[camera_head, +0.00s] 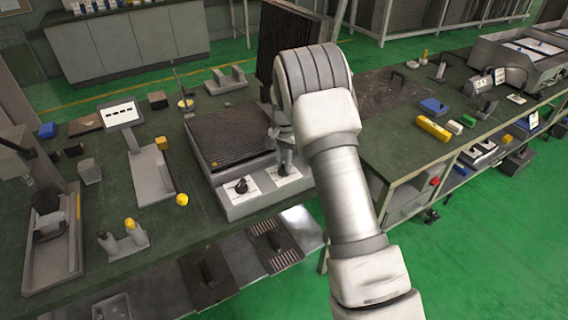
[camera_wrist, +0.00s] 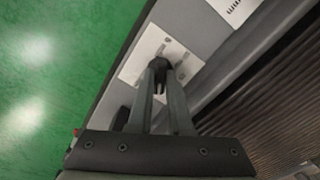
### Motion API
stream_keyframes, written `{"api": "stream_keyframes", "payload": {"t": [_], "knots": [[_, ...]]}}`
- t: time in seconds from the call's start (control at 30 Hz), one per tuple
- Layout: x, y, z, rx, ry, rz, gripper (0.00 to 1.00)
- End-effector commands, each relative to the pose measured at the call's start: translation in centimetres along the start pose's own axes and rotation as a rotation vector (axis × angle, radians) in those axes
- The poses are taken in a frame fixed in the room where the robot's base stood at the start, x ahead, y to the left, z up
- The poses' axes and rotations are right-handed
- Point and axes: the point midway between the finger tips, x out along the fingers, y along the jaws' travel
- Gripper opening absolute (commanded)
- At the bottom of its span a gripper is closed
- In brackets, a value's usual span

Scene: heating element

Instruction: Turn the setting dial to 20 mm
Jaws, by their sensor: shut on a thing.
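The front panel (camera_head: 225,202) of the grey machine carries two black dials on white label plates. The left dial (camera_head: 241,186) stands free. My gripper (camera_head: 285,168) is down at the right label plate (camera_head: 275,182). In the wrist view my gripper (camera_wrist: 160,73) is shut on a dark dial knob (camera_wrist: 160,64) above its white plate (camera_wrist: 137,62). The fingers hide most of this knob, so its pointer cannot be read. Part of another white label (camera_wrist: 236,8) with dark print shows at the top. I cannot tell which dial is for millimetres.
A dark ribbed plate (camera_head: 232,135) lies behind the dials, and an upright ribbed panel (camera_head: 285,38) stands farther back. A small display stand (camera_head: 120,113) and a yellow ball (camera_head: 182,199) are to the left. Green floor lies in front of the bench.

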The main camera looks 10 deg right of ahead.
Motion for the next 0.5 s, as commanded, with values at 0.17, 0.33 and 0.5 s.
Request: {"api": "stream_keyframes", "payload": {"t": [0.17,0.33,0.5], "knots": [[-0.06,-0.07,-0.03,-0.001,0.002,-0.002,0.28],[-0.04,-0.04,-0.02,-0.001,0.001,-0.001,0.47],[-0.01,-0.01,-0.01,-0.001,0.000,-0.001,0.47]]}}
